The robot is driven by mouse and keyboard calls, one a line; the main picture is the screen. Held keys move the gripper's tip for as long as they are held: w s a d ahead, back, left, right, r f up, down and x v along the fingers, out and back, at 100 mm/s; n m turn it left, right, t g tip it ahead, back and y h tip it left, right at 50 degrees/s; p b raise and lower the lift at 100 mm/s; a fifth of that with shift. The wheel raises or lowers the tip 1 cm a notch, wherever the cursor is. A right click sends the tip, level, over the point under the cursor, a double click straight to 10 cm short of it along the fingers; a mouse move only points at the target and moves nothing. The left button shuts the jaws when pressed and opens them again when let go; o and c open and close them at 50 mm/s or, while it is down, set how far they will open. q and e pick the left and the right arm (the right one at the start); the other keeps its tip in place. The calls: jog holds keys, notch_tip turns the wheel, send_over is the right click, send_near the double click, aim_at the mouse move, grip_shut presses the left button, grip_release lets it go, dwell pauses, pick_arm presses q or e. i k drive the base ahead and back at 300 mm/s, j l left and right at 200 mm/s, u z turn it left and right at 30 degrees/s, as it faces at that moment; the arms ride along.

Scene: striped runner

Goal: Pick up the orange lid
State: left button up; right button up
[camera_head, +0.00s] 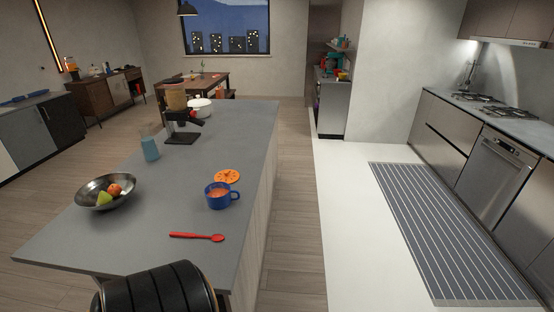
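The orange lid (227,177) is a flat round disc with small dark marks. It lies on the grey island counter (180,220), just behind a blue mug (218,196). The mug holds something reddish and has its handle to the right; its rim comes close to the lid, and I cannot tell if they touch. Neither of my grippers shows in the head view.
A red spoon (197,237) lies in front of the mug. A metal bowl of fruit (106,191), a bluish tumbler (150,149) and a coffee machine (182,118) stand to the left. A black chair (160,290) is at the near edge. The striped runner (450,235) lies right.

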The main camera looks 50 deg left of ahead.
aim_at(230, 175)
jog(key=i+u, duration=0.25)
jog(key=i, duration=0.2)
jog(key=i+l+u, duration=0.25)
jog(key=i, duration=0.15)
jog(key=i+l+u, duration=0.25)
jog(key=i, duration=0.2)
jog(key=i+j+u, duration=0.1)
jog(key=i+u, duration=0.15)
jog(key=u, duration=0.2)
jog(key=i+u, duration=0.2)
jog(key=u, duration=0.3)
jog(key=i+l+u, duration=0.1)
jog(key=i+u, duration=0.15)
jog(key=u, duration=0.2)
jog(key=i+l+u, duration=0.2)
jog(key=u, duration=0.25)
jog(key=i+l+u, duration=0.15)
jog(key=u, duration=0.35)
jog(key=i+l+u, duration=0.1)
jog(key=l+u, duration=0.35)
jog(key=j, duration=0.05)
